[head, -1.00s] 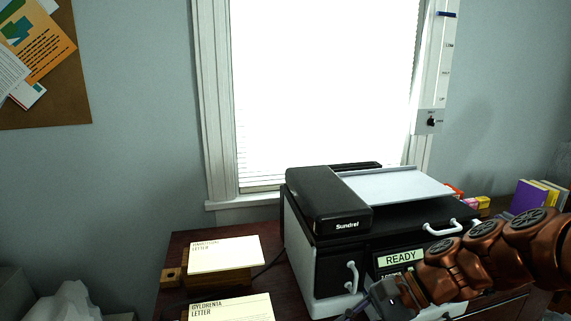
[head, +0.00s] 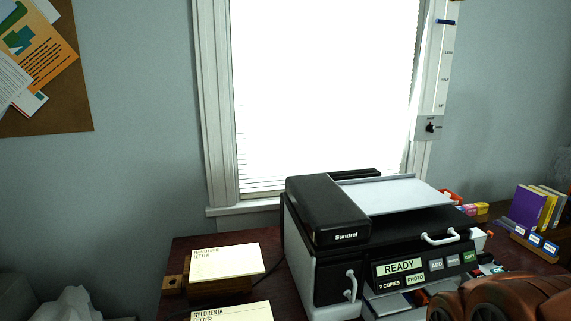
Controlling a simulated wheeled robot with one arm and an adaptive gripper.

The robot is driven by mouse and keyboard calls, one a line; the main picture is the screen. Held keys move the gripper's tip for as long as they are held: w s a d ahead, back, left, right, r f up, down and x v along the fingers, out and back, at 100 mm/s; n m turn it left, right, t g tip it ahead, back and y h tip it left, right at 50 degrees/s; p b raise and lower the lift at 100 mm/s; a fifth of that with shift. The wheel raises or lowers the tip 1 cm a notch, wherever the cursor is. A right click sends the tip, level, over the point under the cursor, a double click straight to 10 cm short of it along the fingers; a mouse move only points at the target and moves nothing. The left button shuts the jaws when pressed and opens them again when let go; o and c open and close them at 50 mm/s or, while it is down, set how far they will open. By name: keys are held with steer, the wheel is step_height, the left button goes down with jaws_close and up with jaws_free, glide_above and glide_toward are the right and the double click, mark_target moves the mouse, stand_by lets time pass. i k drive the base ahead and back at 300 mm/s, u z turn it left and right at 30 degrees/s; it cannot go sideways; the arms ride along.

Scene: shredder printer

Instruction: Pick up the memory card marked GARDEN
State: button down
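No marking reading GARDEN can be made out, so I cannot tell which thing is that memory card. Several small blue cards with white labels (head: 535,239) stand in a low wooden holder at the right, and their writing is too small to read. Other small coloured items (head: 490,267) lie just right of the printer, partly hidden. Only my copper-coloured arm shows at the lower right. My gripper is out of the picture.
The black and white printer (head: 345,210) stands mid-desk, its panel reading READY. Two stacks of letter paper (head: 226,261) sit to its left on the dark desk. Books (head: 530,205) stand at the far right. Coloured boxes (head: 470,210) lie behind the printer's right side.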

mark_target(534, 239)
steer(key=z, duration=2.8)
steer(key=i, duration=1.8)
steer(key=u, duration=2.2)
